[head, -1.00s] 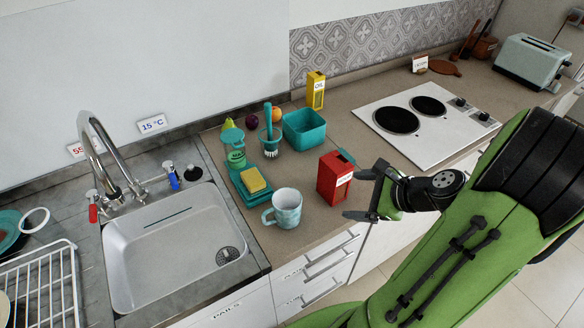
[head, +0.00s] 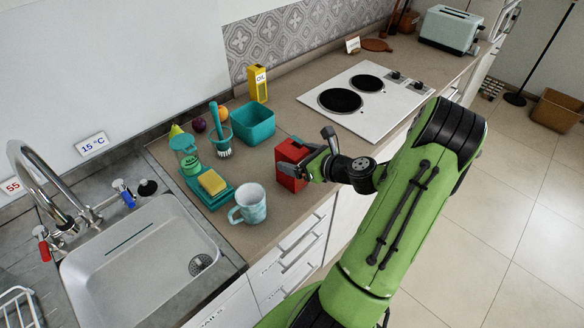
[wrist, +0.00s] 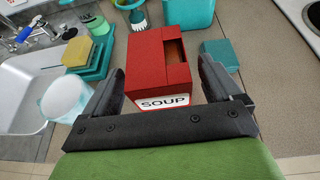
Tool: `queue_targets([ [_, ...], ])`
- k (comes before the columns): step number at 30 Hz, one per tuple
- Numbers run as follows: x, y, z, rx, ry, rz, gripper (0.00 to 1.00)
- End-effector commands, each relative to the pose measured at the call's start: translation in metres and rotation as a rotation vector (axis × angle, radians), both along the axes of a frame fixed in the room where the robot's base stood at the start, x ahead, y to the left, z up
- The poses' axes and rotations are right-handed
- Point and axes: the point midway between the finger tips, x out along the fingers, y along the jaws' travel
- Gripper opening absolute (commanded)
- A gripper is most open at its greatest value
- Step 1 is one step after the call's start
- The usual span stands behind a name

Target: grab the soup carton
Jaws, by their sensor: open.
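The soup carton is a red box (head: 289,162) on the counter, right of the mug; it also shows in the wrist view (wrist: 148,65) with a white SOUP label facing me. My gripper (head: 312,160) is at the carton, covering part of its right side in the head view. In the wrist view the two dark fingers (wrist: 160,82) are spread, one on each side of the carton's near end. The jaws are open, and I cannot tell whether either finger touches the carton.
A marbled mug (head: 251,204) stands close on the left. A yellow sponge (head: 212,182) lies on a teal tray. A teal bin (head: 253,123) stands behind, and a small teal block (wrist: 220,54) is right of the carton. The stove (head: 365,98) is farther right.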

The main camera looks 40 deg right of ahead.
Motion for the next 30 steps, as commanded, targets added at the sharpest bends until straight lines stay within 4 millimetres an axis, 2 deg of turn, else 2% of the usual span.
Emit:
queue_targets([
  [4, 0.021, 0.003, -0.010, 0.000, 0.000, 0.002, 0.92],
  [11, 0.022, 0.002, -0.010, 0.000, 0.001, -0.001, 0.92],
  [26, 0.022, 0.002, -0.010, -0.001, 0.002, 0.000, 0.15],
  [27, 0.023, 0.003, -0.009, 0.000, -0.001, 0.001, 0.12],
  [30, 0.022, 0.003, -0.009, 0.000, -0.001, 0.001, 0.12],
])
